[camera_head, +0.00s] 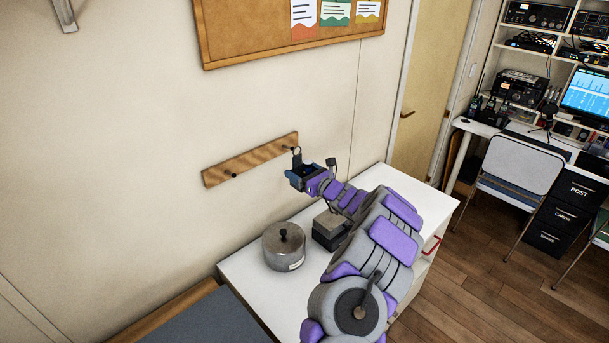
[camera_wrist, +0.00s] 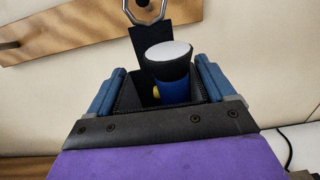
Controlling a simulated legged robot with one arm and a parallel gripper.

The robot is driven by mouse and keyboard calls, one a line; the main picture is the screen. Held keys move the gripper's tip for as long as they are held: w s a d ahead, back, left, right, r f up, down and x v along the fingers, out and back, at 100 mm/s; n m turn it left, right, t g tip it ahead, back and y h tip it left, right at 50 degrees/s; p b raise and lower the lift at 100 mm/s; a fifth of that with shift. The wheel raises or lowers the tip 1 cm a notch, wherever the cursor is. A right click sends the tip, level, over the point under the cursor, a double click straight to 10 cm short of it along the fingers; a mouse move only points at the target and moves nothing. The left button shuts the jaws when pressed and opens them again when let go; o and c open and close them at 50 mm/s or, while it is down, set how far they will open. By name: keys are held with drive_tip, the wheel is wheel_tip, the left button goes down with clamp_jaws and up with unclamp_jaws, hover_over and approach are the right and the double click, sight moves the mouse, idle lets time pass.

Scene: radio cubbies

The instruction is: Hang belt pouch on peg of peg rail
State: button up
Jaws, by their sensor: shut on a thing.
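The wooden peg rail (camera_head: 225,171) is fixed aslant in the picture on the wall, with a dark peg (camera_head: 234,176) toward its left end. It also crosses the top of the wrist view (camera_wrist: 75,38). My gripper (camera_head: 300,176) is at the rail's right end, shut on the black belt pouch (camera_head: 297,159). In the wrist view the pouch (camera_wrist: 130,92) is upright between the blue fingers. A metal ring (camera_wrist: 130,14) tops its strap, in front of the rail. Whether the ring is around a peg or only before it, I cannot tell. A white-topped blue cylinder (camera_wrist: 172,52) sits in the pouch.
Below is a white cabinet top (camera_head: 240,272) with a lidded metal pot (camera_head: 284,250) and a grey box (camera_head: 330,226). A cork board (camera_head: 250,35) hangs above the rail. A chair (camera_head: 520,165) and radio shelves stand at right.

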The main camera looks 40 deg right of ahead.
drive_tip(key=shift+w+a+f, duration=0.1)
drive_tip(key=shift+w+a, duration=0.1)
drive_tip(key=shift+w, duration=0.75)
drive_tip(key=shift+w+a+f, duration=0.1)
drive_tip(key=shift+w+a, duration=0.05)
drive_tip(key=shift+w, duration=0.75)
drive_tip(key=shift+w+a+f+b, duration=0.1)
drive_tip(key=shift+w+f+b, duration=0.35)
drive_tip(key=shift+b, duration=0.2)
drive_tip(key=shift+w, duration=0.1)
drive_tip(key=o, duration=0.9)
